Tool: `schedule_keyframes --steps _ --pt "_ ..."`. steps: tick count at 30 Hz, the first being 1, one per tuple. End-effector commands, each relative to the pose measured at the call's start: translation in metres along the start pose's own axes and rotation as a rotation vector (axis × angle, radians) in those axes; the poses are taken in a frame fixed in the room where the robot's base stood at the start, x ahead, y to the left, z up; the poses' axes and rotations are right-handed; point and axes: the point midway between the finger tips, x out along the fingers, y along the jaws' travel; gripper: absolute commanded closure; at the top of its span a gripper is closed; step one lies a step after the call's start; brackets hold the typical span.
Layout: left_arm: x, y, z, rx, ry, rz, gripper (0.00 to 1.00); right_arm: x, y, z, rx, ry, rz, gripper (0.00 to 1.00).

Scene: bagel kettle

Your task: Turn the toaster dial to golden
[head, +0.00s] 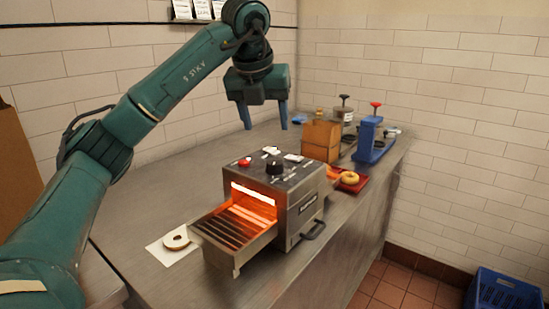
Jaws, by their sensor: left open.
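The toaster (301,209) is a steel box on the metal counter, with an orange glow inside and its wire rack tray (234,226) sticking out at the front. A black dial (275,168) stands on its top panel, beside a red button (244,162) and small white labels. The dial's setting is too small to read. My left gripper (264,116) is open and empty, pointing down above and behind the toaster top, apart from the dial. My right gripper is not in view.
A bagel half (177,238) lies on white paper left of the rack. Behind the toaster are a wooden box (320,140), a blue device (373,142) and a red tray with a bagel (349,177). A blue crate (503,291) stands on the floor. The counter's left part is clear.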

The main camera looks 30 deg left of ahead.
Motion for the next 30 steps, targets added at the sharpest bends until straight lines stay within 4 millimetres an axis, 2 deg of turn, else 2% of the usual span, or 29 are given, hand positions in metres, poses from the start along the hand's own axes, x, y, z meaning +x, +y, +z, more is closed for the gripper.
schedule_keyframes --steps 9,15,21,30 --pt "0.067 0.000 -0.001 0.004 0.005 0.000 0.42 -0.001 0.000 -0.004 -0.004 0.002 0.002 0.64" --pt "0.099 -0.001 -0.001 0.005 0.004 -0.002 0.42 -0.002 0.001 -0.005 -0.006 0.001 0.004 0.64" --pt "0.112 -0.001 -0.001 0.005 0.002 -0.004 0.42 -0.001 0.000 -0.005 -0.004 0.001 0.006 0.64" --pt "0.114 -0.001 -0.001 0.005 0.002 -0.004 0.43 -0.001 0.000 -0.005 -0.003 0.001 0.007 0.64"
